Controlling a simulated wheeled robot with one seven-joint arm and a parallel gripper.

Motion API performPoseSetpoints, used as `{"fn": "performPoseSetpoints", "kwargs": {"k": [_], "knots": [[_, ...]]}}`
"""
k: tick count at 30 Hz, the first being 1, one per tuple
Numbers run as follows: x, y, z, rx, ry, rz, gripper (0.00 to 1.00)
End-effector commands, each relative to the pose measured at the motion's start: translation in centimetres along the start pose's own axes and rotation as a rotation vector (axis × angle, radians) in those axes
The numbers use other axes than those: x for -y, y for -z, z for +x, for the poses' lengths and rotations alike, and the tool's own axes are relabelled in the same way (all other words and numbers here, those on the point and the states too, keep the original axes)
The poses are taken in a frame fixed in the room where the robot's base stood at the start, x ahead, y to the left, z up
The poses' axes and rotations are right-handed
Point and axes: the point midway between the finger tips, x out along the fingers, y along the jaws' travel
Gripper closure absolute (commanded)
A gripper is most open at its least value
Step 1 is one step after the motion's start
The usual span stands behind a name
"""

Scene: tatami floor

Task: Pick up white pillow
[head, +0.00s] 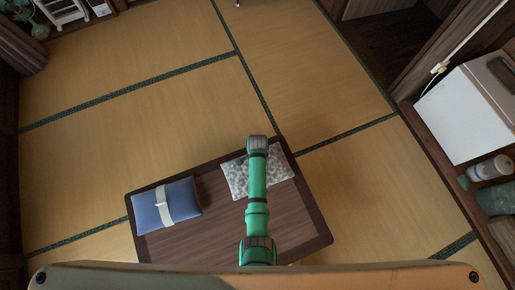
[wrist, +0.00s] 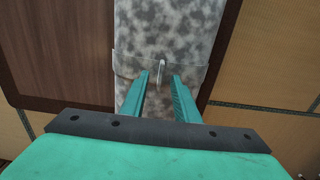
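The white pillow, mottled with grey (head: 237,178), lies flat on the low dark wooden table (head: 215,225), near its far right corner. My green arm crosses in front of it in the head view and hides its middle. In the wrist view the pillow (wrist: 165,35) fills the upper middle, with a seam or band across it and a small pale tab between my fingertips. My gripper (wrist: 160,77) is open, its two green fingers apart over the pillow. I cannot tell whether the fingertips touch it.
A blue pillow-like bundle with a white band (head: 166,204) lies on the table's left side. Tatami floor (head: 150,110) is open beyond the table. A white box (head: 463,112) and a bottle (head: 490,168) stand on a shelf at right.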

Motion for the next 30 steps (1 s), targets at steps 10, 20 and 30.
{"fn": "performPoseSetpoints", "kwargs": {"k": [10,20,30], "knots": [[0.06,0.06,1.37,-0.001,0.001,0.001,0.72],[0.06,0.06,1.34,-0.001,0.001,0.001,1.0],[0.07,0.07,1.32,-0.001,0.001,0.001,1.0]]}}
